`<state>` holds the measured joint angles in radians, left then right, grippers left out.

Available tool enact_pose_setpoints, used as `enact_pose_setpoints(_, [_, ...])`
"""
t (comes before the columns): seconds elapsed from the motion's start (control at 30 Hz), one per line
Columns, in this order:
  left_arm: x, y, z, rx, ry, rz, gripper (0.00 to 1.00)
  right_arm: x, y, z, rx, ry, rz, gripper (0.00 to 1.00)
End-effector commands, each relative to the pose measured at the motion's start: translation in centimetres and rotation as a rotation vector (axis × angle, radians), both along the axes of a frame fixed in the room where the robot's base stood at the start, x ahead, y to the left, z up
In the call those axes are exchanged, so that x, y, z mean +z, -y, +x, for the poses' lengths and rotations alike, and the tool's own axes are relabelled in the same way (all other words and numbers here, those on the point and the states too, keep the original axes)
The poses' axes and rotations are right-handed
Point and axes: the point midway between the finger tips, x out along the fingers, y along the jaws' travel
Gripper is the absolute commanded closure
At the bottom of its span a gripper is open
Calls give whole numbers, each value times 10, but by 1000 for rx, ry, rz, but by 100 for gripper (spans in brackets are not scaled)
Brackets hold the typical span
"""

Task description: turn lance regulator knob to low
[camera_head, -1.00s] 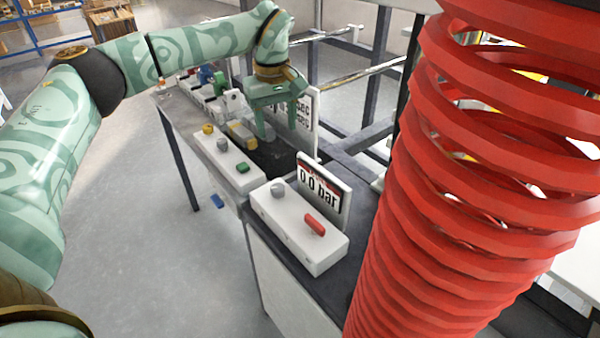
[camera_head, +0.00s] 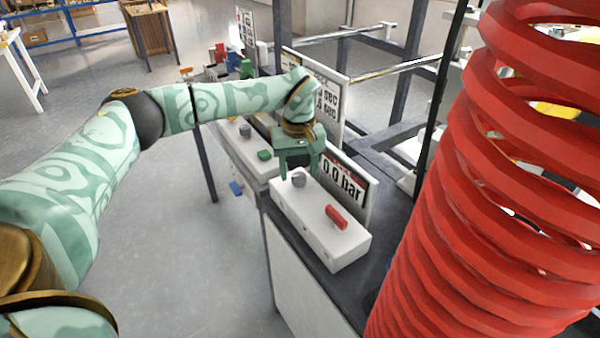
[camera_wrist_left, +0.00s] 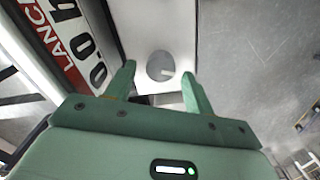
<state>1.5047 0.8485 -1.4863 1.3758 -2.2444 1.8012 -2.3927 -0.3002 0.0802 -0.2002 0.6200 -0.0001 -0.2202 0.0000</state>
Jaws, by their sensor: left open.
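The lance regulator is a white box (camera_head: 318,226) with a grey round knob (camera_head: 299,180) on its far end and a red lever (camera_head: 336,216) on its near end. A sign behind it reads 0.0 bar (camera_head: 345,188). My left gripper (camera_head: 299,172) is over the knob end of the box. In the left wrist view the grey knob (camera_wrist_left: 160,66) shows a light pointer mark and lies ahead of and between the two open fingers (camera_wrist_left: 158,82). I cannot tell whether the fingers are level with the knob. My right gripper is out of view.
Another white box (camera_head: 240,150) with a green button (camera_head: 264,155) stands farther along the bench. A second sign (camera_head: 325,95) stands behind it. A large red coiled hose (camera_head: 470,190) fills the right side. Grey floor (camera_head: 200,270) is clear at the left.

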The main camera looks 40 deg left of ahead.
Motion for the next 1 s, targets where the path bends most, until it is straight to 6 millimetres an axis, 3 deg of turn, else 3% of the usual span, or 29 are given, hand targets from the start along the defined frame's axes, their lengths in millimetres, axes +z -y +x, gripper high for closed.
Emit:
enact_pose_setpoints(0.33, [-5, 0, 0, 0, 1, 0, 47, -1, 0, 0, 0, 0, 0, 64])
enact_pose_setpoints(0.37, [-5, 0, 0, 0, 1, 0, 53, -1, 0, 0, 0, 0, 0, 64])
enact_pose_setpoints(0.5, [-5, 0, 0, 0, 1, 0, 92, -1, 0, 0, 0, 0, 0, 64])
enact_pose_setpoints(0.77, [-4, 0, 0, 12, 1, 0, 92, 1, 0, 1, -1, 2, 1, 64])
enact_pose_setpoints(1.0, [-1, 0, -1, 99, 2, 1, 92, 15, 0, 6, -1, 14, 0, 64])
